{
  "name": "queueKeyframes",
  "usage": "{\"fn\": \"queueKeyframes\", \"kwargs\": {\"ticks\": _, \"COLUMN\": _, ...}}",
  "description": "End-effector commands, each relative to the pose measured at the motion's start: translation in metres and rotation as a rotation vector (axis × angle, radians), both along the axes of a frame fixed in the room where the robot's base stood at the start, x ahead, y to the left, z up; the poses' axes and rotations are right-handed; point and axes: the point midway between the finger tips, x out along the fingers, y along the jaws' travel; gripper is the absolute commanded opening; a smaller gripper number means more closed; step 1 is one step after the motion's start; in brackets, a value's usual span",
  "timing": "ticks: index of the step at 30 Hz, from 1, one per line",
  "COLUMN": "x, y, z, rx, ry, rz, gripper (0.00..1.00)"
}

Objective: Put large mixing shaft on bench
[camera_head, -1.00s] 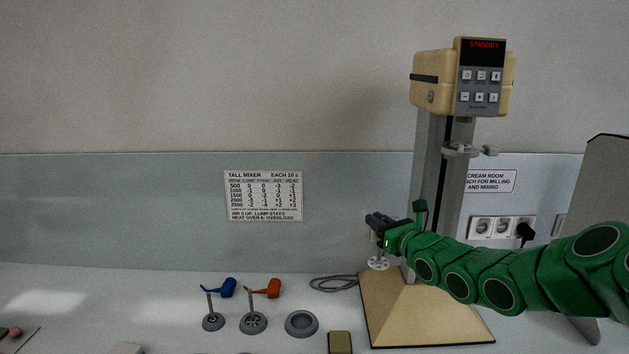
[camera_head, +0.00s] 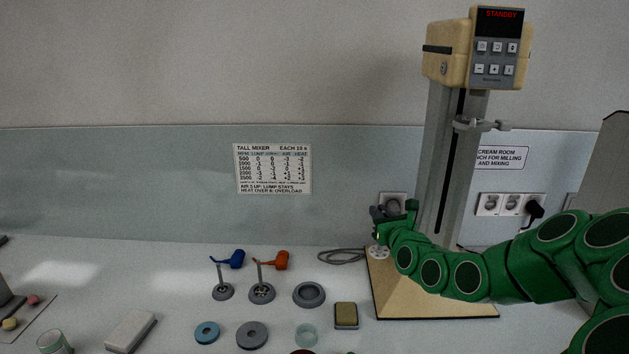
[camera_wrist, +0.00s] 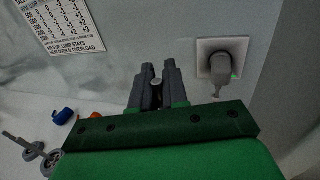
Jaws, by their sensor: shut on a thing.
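My gripper (camera_head: 379,222) is shut on a grey mixing shaft, in front of the left side of the tall mixer's post. In the head view, the shaft's pale slotted disc (camera_head: 378,251) hangs below the fingers, by the back left corner of the mixer's base. I cannot tell if it touches anything. In the wrist view the shaft's round end (camera_wrist: 156,83) shows between the two grey fingers; the rest is hidden. The white bench (camera_head: 180,310) spreads to the left, below the gripper.
The tall mixer (camera_head: 450,150) has a wide beige base (camera_head: 425,296). Shafts with a blue head (camera_head: 233,259) and an orange head (camera_head: 275,260) stand left of an empty grey ring (camera_head: 309,295). A cable coil (camera_head: 342,256) and sponge tray (camera_head: 346,316) lie nearby. A plug (camera_wrist: 220,68) sits in a wall socket.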

Motion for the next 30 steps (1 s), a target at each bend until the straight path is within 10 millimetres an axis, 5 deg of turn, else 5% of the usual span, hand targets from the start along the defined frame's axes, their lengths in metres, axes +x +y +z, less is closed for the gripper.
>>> {"fn": "queueKeyframes", "kwargs": {"ticks": 7, "x": 0.000, "y": 0.007, "z": 0.001, "rx": -0.001, "ry": 0.000, "rz": 0.018, "gripper": 0.00}}
{"fn": "queueKeyframes", "kwargs": {"ticks": 11, "x": -0.003, "y": 0.033, "z": 0.004, "rx": -0.002, "ry": 0.000, "rz": 0.088, "gripper": 0.00}}
{"fn": "queueKeyframes", "kwargs": {"ticks": 20, "x": -0.031, "y": 0.138, "z": 0.007, "rx": -0.005, "ry": 0.001, "rz": 0.393, "gripper": 0.00}}
{"fn": "queueKeyframes", "kwargs": {"ticks": 30, "x": -0.092, "y": 0.240, "z": -0.010, "rx": -0.002, "ry": 0.003, "rz": 0.746, "gripper": 0.00}}
